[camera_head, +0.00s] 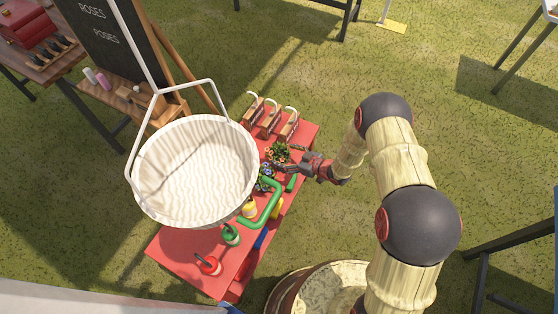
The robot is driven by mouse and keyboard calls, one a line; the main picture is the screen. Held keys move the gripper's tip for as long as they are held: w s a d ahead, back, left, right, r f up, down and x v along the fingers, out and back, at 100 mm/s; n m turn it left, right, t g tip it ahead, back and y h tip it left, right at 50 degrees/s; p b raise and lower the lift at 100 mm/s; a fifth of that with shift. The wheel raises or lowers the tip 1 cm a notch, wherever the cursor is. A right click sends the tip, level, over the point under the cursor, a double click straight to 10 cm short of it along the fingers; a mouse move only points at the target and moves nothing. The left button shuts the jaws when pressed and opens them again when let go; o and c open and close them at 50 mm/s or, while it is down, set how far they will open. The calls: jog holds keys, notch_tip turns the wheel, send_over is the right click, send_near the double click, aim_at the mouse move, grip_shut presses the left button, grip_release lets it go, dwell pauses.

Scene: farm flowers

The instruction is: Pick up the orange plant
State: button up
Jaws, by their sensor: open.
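The orange plant (278,152) is a small clump of green leaves with orange flowers on the red table (190,247). It stands below the wooden carriers at the table's far end. My gripper (284,158) reaches in from the right and is open. Its fingers are at the right and lower side of the orange plant, overlapping it in the picture. I cannot tell whether they touch it. The base of the plant is hidden.
A blue-flowered plant (265,182) stands just below. A large white striped basket (195,175) covers the table's left part. Several wooden carriers (270,122), a green curved tube (267,210), and yellow (249,210), green (231,235) and red (208,265) bottles share the table.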

aim_at(279, 157)
jog(key=b+x, duration=0.1)
jog(key=x, duration=0.3)
jog(key=shift+c, duration=1.4)
jog(key=c, duration=1)
jog(key=shift+o, duration=0.2)
jog(key=shift+r, duration=0.1)
